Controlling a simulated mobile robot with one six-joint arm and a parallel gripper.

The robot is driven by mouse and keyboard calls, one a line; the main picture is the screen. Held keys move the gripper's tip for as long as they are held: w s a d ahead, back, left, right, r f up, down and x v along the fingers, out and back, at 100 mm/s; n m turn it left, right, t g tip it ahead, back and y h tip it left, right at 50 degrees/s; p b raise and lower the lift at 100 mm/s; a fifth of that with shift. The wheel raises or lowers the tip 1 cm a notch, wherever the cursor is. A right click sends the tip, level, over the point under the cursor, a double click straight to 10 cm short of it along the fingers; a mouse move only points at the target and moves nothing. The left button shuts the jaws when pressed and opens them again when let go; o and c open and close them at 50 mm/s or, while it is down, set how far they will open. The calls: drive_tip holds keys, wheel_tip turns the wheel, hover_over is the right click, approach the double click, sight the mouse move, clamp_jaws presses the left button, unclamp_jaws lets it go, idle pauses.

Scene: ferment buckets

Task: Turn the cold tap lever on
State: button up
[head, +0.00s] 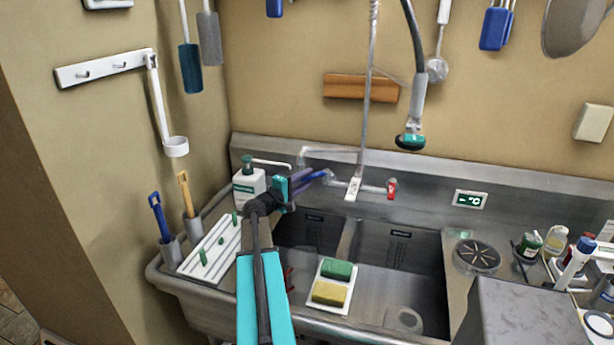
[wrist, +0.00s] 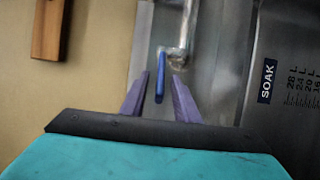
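The blue cold tap lever (head: 320,174) sticks out at the left end of the tap body above the sink. In the wrist view the lever (wrist: 160,76) is a thin blue bar, lying lengthwise in line with the gap between my two purple fingers. My gripper (head: 305,180) reaches the lever from the left in the head view. In the wrist view my gripper (wrist: 160,75) is open, with a gap on each side of the lever. I cannot tell how deep the lever sits between the fingertips. The red lever (head: 391,188) is at the tap's right end.
The steel sink (head: 430,290) lies below, with a green sponge (head: 337,269) and a yellow sponge (head: 329,293) at its front. A white pump bottle (head: 248,186) stands left of my gripper. A spray head (head: 411,139) hangs above right. A SOAK scale (wrist: 268,82) marks the sink wall.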

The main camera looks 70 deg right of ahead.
drive_tip(key=shift+s+d, duration=0.2)
drive_tip(key=shift+d, duration=0.45)
clamp_jaws()
